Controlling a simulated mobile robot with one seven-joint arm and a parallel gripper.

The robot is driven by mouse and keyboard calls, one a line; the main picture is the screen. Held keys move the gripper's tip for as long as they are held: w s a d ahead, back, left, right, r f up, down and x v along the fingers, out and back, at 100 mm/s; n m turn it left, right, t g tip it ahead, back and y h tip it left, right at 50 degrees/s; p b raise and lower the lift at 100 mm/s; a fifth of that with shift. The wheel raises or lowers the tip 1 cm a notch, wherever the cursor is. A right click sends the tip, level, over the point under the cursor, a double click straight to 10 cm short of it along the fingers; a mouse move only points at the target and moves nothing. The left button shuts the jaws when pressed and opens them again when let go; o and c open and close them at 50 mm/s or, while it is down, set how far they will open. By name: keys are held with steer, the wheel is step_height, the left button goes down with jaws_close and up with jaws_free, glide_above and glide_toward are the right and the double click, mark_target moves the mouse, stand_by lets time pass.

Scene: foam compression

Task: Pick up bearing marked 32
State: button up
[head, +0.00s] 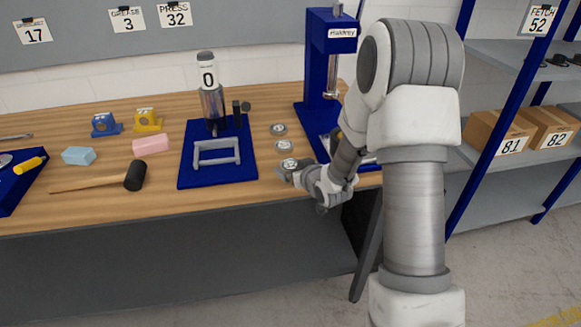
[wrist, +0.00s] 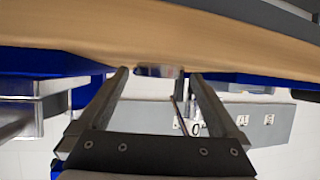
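Three round metal bearings stand in a row on the wooden bench in the head view: the far one (head: 278,129), the middle one (head: 284,146) and the near one (head: 289,162). I cannot read a mark 32 on any of them. My gripper (head: 291,176) is low over the bench's front edge, at the near bearing and partly covering it. In the wrist view my gripper (wrist: 159,74) is open, its two fingers spread. A silver bearing (wrist: 158,70) shows between the fingertips, with a gap on each side.
A blue fixture plate (head: 220,176) with a grey frame lies left of the bearings. A blue press (head: 317,75) stands behind and right of my gripper. A mallet (head: 134,176), a pink block (head: 151,145) and a blue block (head: 79,156) lie further left.

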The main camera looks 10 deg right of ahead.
steer(key=c, duration=1.4)
steer(key=shift+r, duration=0.1)
